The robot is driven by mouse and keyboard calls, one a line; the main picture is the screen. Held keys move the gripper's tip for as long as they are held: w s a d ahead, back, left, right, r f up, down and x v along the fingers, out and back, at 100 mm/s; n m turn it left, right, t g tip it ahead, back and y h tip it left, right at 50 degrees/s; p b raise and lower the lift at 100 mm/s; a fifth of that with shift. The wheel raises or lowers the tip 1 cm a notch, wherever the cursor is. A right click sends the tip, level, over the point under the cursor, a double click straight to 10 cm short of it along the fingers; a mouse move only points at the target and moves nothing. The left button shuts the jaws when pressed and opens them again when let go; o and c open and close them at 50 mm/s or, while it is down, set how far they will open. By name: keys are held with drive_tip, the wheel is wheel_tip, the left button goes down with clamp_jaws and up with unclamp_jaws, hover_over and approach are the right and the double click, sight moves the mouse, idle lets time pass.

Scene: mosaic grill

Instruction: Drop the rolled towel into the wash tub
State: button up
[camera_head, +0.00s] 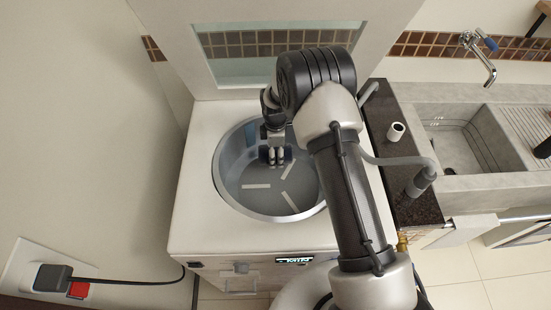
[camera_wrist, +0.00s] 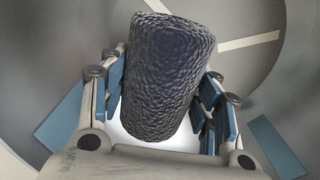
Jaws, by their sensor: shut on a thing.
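The rolled towel (camera_wrist: 165,75) is a dark blue-grey, rough-textured cylinder. It fills the middle of the wrist view, between the blue-padded fingers of my gripper (camera_wrist: 163,98), which is shut on it. In the head view my gripper (camera_head: 276,157) points down inside the outline of the wash tub's round opening; I cannot tell its exact height. The towel is not clearly distinguishable there, mostly hidden by the gripper. The wash tub (camera_head: 232,180) is a round grey metal drum set in a white machine, with pale strips on its floor. Its grey interior (camera_wrist: 270,75) lies behind the towel in the wrist view.
The white machine (camera_head: 195,215) has its lid (camera_head: 280,80) raised behind the tub. To the right, a dark counter (camera_head: 413,205) carries a small white cylinder (camera_head: 396,131), beside a grey sink (camera_head: 470,135) with a tap (camera_head: 480,58). A plugged cable (camera_head: 130,282) runs at lower left.

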drive_tip(key=shift+r, duration=1.25)
